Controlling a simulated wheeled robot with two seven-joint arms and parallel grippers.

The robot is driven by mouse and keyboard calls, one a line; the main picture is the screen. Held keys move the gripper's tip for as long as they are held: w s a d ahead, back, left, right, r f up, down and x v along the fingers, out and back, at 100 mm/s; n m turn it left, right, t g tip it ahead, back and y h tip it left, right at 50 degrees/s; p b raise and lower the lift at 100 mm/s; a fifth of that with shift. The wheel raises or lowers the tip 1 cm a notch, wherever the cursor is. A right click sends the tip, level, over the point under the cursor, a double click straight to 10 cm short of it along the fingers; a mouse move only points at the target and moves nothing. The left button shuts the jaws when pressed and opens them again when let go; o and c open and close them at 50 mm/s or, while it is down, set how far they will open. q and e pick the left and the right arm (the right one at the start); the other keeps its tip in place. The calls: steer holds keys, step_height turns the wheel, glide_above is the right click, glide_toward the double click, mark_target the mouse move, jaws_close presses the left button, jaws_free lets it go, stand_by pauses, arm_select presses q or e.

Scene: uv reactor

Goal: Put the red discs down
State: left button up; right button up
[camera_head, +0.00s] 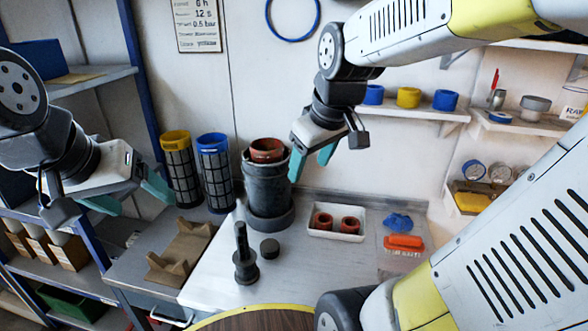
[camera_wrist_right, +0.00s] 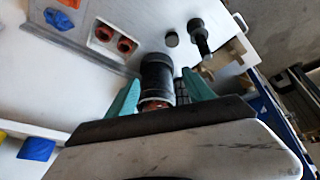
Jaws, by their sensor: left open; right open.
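Two red discs, ring-shaped with dark centres, lie side by side in a white tray (camera_head: 336,236): the left one (camera_head: 322,221) and the right one (camera_head: 350,225). They also show in the right wrist view (camera_wrist_right: 104,32). A third red-brown ring-like piece (camera_head: 267,150) sits in the top of a dark upright cylinder (camera_head: 268,190). My right gripper (camera_head: 311,160) is open and empty, just right of and above the cylinder's top; in the wrist view the cylinder (camera_wrist_right: 157,72) appears between its fingers. My left gripper (camera_head: 143,203) is open and empty at left, near the yellow-topped cartridge.
Yellow-topped (camera_head: 181,170) and blue-topped (camera_head: 215,172) mesh cartridges stand behind a brown cradle (camera_head: 184,248). A black stemmed tool (camera_head: 244,256) and small dark puck (camera_head: 269,248) stand before the cylinder. A blue cloth (camera_head: 398,222) and orange item (camera_head: 403,242) lie right of the tray.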

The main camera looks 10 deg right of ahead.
steer(key=s+a+r+m+t+y, duration=0.1)
steer(key=s+a+m, duration=0.1)
steer(key=s+m, duration=0.2)
steer(key=shift+s+a+r+m, duration=0.15)
steer(key=shift+s+a+m, duration=0.15)
steer(key=shift+s, duration=0.95)
